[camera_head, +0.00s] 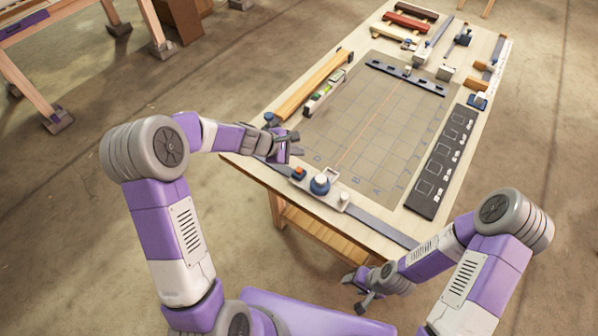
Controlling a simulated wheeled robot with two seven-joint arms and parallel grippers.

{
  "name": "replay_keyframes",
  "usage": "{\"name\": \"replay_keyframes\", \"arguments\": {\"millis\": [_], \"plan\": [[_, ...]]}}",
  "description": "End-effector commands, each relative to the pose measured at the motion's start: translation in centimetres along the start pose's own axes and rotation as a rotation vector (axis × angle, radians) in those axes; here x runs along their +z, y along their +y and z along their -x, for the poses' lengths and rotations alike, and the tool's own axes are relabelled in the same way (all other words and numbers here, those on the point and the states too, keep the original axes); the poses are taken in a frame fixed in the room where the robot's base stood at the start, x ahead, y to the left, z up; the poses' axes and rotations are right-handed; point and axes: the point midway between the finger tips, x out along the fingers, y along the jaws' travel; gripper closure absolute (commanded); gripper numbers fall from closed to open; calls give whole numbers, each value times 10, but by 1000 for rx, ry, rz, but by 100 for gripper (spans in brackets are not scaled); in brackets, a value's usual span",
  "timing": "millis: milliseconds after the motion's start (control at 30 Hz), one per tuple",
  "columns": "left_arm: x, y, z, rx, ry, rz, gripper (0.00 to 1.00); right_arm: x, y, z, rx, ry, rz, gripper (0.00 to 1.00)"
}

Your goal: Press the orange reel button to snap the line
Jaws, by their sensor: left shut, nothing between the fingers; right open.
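The orange reel button (299,172) sits at the left end of a pale fixture on the table's near edge. A round blue knob (319,184) stands to its right on the same fixture. A thin orange line (371,132) runs from near the fixture across the grey gridded mat (345,115) to a dark bar (405,76) at the far side. My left gripper (299,143) is shut and empty, a little beyond and to the left of the button, apart from it as far as I can tell. My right gripper (355,291) is open and empty, off the table's near side.
A wooden lath (315,85) and a level (324,93) lie along the mat's left side. A dark panel with outlined squares (440,160) lies on the right. Clamps and coloured blocks (411,23) fill the far end. A metal strip (380,226) runs along the near edge.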

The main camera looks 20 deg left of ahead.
Motion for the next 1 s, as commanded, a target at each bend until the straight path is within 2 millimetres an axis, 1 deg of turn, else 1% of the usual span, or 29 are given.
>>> {"name": "replay_keyframes", "arguments": {"millis": [33, 100, 233, 400, 567, 1000], "plan": [[-7, -7, -9, -1, 0, 1, 100, 0, 4, -11, 0, 0, 0, 50], [-12, -12, -16, -2, 0, -1, 100, -1, 7, -19, 0, 0, 0, 50], [-22, -23, -30, -2, 0, 1, 100, -2, 13, -35, 0, 0, 0, 50], [-30, -30, -41, -1, 0, -1, 100, -2, 19, -50, 0, 0, 0, 50], [-32, -32, -44, -1, 0, -1, 100, -2, 20, -55, 0, 0, 0, 50], [-32, -32, -44, -1, 0, -2, 100, -2, 20, -53, 0, 0, 0, 50]]}}
